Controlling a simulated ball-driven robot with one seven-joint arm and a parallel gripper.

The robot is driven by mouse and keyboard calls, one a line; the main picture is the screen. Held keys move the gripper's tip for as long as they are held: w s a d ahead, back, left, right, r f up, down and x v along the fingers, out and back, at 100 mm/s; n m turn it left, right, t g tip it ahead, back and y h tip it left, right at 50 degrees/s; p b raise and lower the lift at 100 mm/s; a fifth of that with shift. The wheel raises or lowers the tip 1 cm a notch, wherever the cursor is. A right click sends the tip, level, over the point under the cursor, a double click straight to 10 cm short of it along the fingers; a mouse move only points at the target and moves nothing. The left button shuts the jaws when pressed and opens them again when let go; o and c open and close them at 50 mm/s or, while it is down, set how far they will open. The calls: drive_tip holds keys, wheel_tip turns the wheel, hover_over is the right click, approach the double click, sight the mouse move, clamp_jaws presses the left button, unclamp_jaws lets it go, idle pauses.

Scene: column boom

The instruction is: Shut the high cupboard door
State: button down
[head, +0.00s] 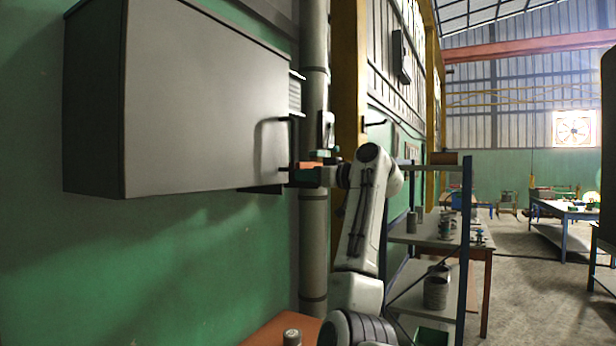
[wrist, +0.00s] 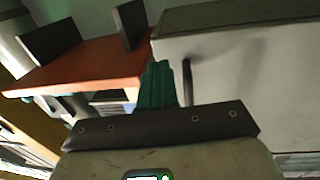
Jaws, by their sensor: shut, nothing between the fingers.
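The high cupboard (head: 95,110) is a grey box on the green wall at the left of the head view. Its broad pale grey door (head: 200,100) faces me; I cannot tell whether a gap stands behind it. A dark bar handle (head: 293,145) is near the door's right edge. My gripper (head: 284,170) is at the lower right edge of the door, by the handle's lower end. In the wrist view its green fingers (wrist: 160,85) are together and empty, just left of the handle (wrist: 187,82). The door (wrist: 245,75) fills the right side there. Contact is not clear.
A grey vertical pipe (head: 314,240) and a yellow post (head: 348,80) stand right of the cupboard. A shelf rack (head: 466,220) with cans is behind my arm. An orange-brown board (wrist: 85,65) is left of my fingers. Open floor (head: 530,270) lies at the right.

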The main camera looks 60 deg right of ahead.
drive_tip(key=s+b, duration=0.3)
drive_tip(key=s, duration=0.7)
drive_tip(key=shift+s+b, duration=0.3)
drive_tip(key=shift+s, duration=0.05)
